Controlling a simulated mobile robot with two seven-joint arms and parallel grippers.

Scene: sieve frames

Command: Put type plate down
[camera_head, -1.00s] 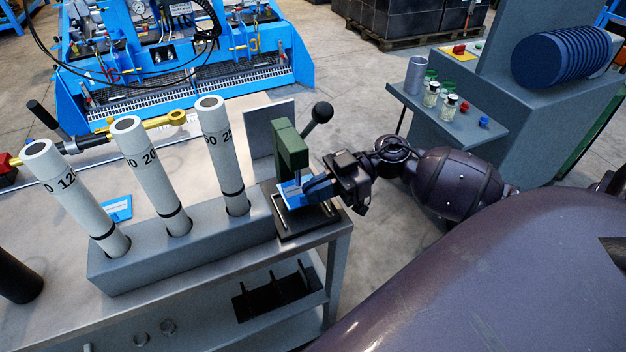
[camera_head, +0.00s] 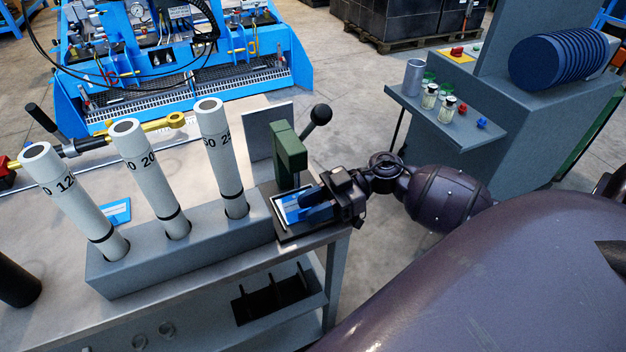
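A blue and white type plate (camera_head: 291,208) is at the base of a small hand press with a green head (camera_head: 288,150) and a black ball lever, on the right end of the workbench (camera_head: 225,275). My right gripper (camera_head: 313,208) reaches in from the right, and its fingers are at the plate's right side, apparently gripping it. The plate lies low and about flat, just in front of the green head. I cannot tell whether it touches the press base (camera_head: 283,236). My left gripper is not in view.
Three white numbered tubes (camera_head: 149,175) stand in a grey block (camera_head: 130,280) left of the press. Another blue plate (camera_head: 117,211) lies on the bench behind them. A grey panel (camera_head: 268,128) stands behind the press. A side shelf (camera_head: 440,120) holds small jars.

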